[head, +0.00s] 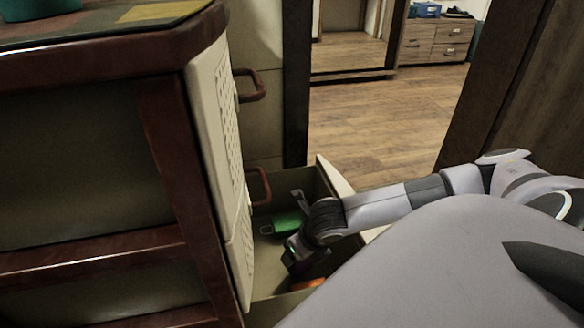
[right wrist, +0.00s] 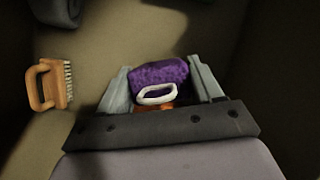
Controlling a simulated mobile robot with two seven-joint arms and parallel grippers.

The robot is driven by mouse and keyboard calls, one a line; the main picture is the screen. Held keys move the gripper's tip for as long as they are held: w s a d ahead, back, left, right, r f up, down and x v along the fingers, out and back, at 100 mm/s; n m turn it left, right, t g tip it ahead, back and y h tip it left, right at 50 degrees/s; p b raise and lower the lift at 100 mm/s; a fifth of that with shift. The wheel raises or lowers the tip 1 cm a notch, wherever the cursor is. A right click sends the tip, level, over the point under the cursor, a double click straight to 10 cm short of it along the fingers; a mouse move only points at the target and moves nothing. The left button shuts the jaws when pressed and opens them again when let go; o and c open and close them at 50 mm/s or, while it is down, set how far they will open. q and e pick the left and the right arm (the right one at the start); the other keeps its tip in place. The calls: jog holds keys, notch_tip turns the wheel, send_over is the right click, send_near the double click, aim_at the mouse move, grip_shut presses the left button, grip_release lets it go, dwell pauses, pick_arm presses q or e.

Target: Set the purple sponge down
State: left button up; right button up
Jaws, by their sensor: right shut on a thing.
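The purple sponge (right wrist: 160,73) shows in the right wrist view, between the two grey fingers of my right gripper (right wrist: 162,84), which is shut on it. A pale ring-shaped piece and a bit of orange show at its near side; I cannot tell if they belong to the sponge. In the head view my right gripper (head: 303,268) reaches down inside an open drawer (head: 270,305). The sponge is hidden there behind the gripper and arm. I cannot tell whether the sponge touches the drawer floor. My left gripper is not in view.
A green object (head: 287,225) lies in the drawer beyond my gripper. A wooden-handled brush (right wrist: 50,85) lies left of the sponge in the right wrist view. An orange thing (head: 308,284) shows near the gripper. The dark red cabinet (head: 165,150) stands close on the left.

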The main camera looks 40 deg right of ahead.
jog(key=w, duration=0.2)
jog(key=shift+w+d+b, duration=0.1)
jog(key=shift+w+b, duration=0.25)
jog(key=shift+w, duration=0.05)
jog(key=shift+w+f+b, duration=0.2)
jog(key=shift+f+b, duration=0.1)
jog(key=shift+f, duration=0.1)
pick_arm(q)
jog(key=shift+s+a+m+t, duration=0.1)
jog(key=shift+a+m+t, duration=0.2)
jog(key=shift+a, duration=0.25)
pick_arm(e)
jog(key=shift+f, duration=0.2)
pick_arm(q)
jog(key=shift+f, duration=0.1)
pick_arm(e)
jog(key=o, duration=0.7)
jog(key=shift+f, duration=0.2)
jog(key=o, duration=0.4)
jog(key=shift+r, duration=0.1)
